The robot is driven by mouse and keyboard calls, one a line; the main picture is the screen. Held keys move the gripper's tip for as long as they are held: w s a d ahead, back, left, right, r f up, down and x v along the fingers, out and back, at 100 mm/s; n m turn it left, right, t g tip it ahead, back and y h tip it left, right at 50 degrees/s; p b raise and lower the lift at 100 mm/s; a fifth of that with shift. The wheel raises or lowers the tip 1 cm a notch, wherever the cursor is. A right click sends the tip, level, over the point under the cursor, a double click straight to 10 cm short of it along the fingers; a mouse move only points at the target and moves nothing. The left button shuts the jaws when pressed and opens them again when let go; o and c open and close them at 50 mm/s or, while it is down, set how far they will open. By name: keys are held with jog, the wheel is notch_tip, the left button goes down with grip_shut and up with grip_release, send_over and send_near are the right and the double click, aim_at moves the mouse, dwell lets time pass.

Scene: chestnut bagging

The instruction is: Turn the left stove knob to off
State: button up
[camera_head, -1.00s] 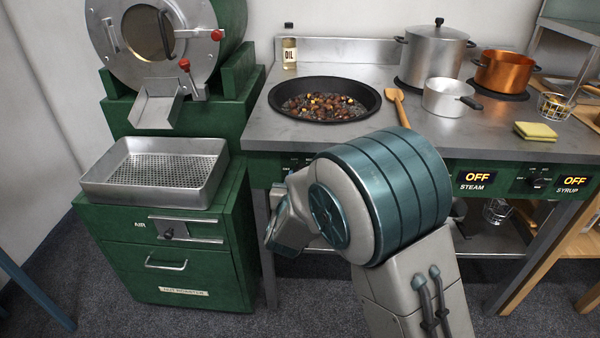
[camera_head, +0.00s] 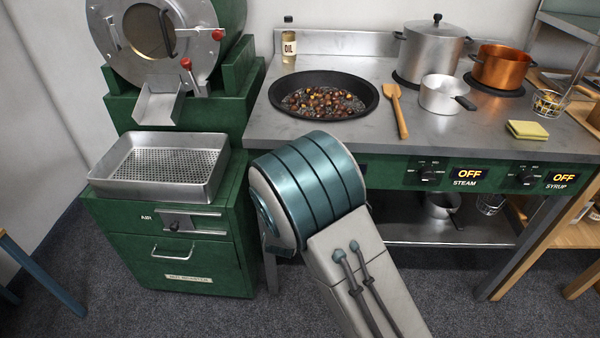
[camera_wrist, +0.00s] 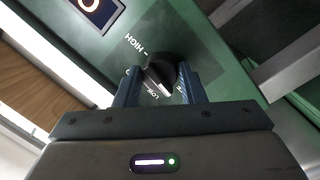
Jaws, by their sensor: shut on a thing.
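The left stove knob is hidden behind my arm in the head view. In the wrist view a black knob (camera_wrist: 160,70) with a white mark sits on the green panel, with HIGH and LOW printed around it. My gripper (camera_wrist: 160,88) is shut on this knob, one blue finger on each side. The white mark is on the knob's lower side in the picture, near the LOW label. A display (camera_wrist: 95,10) is cut off at the top left, with only part of a lit character showing. My gripper is hidden in the head view.
A black pan of chestnuts (camera_head: 322,114) sits on the stove top. The steam knob (camera_head: 428,173) and syrup knob (camera_head: 526,176) are to the right, both displays reading OFF. A green cabinet with a metal tray (camera_head: 150,190) stands left of the stove.

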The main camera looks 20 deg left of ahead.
jog(key=shift+n, duration=0.6)
jog(key=o, duration=1)
jog(key=shift+a, duration=0.1)
jog(key=s, duration=0.4)
jog(key=s+d, duration=0.1)
jog(key=s, duration=0.4)
jog(key=s+p, duration=0.1)
jog(key=s, duration=0.3)
jog(key=shift+s+d, duration=0.3)
jog(key=shift+s, duration=0.1)
